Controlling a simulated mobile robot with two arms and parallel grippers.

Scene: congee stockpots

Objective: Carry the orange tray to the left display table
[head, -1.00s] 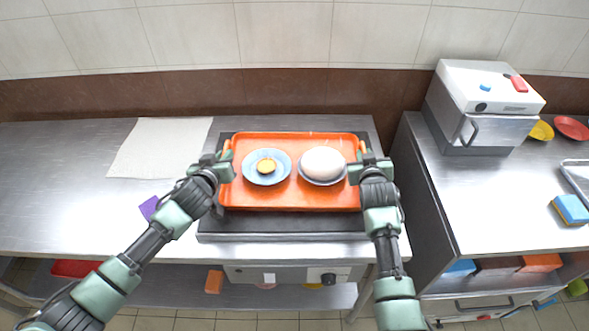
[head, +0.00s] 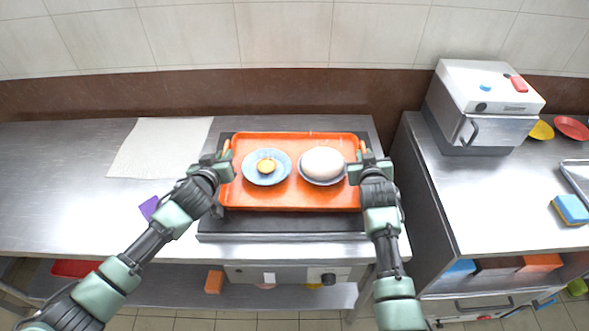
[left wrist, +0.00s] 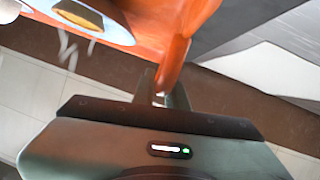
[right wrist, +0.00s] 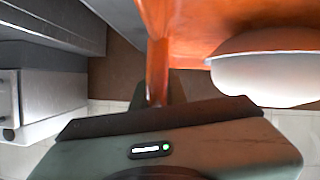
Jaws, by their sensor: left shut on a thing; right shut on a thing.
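The orange tray (head: 290,203) is over the dark griddle-like top of a unit in the middle of the counter. I cannot tell whether it touches that top. A blue plate with a yellow item (head: 266,167) is on the tray's left half, and a bowl with a rounded white mound (head: 323,165) is on its right half. My left gripper (head: 228,165) is shut on the tray's left handle, which also shows in the left wrist view (left wrist: 172,62). My right gripper (head: 359,167) is shut on the right handle, seen in the right wrist view (right wrist: 157,70).
A white mat (head: 150,147) lies on the steel counter (head: 60,180) to the left, with a purple item (head: 149,208) near my left arm. A white-topped appliance (head: 488,105) stands on the right counter (head: 490,200). A sponge (head: 570,209) lies at far right.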

